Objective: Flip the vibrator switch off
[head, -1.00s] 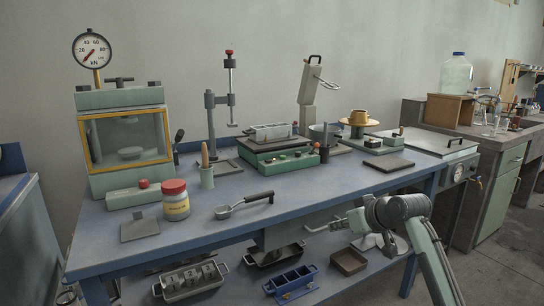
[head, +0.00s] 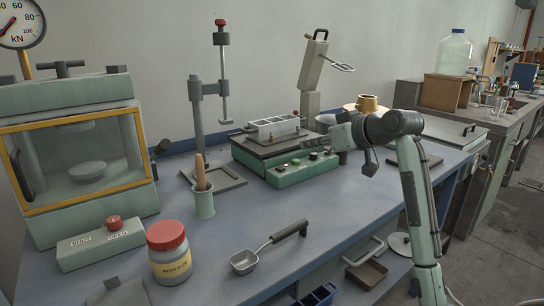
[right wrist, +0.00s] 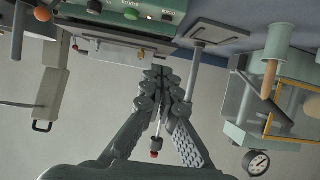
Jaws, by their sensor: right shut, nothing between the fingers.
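The vibrator is a green box (head: 305,172) in the middle of the bench, with a dark plate and a grey multi-cell mould (head: 275,128) on top. Its front panel carries several small knobs or switches, including a green one (head: 296,162); which way the switch sits is too small to tell. My right gripper (head: 306,143) is shut and empty, just above the right part of the panel in the head view. My left gripper is out of view.
A drop stand (head: 197,120), a green cup with a wooden handle (head: 203,203), a red-lidded jar (head: 169,255) and a scoop (head: 246,262) stand left and front. A tall grey lever device (head: 312,75) rises behind.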

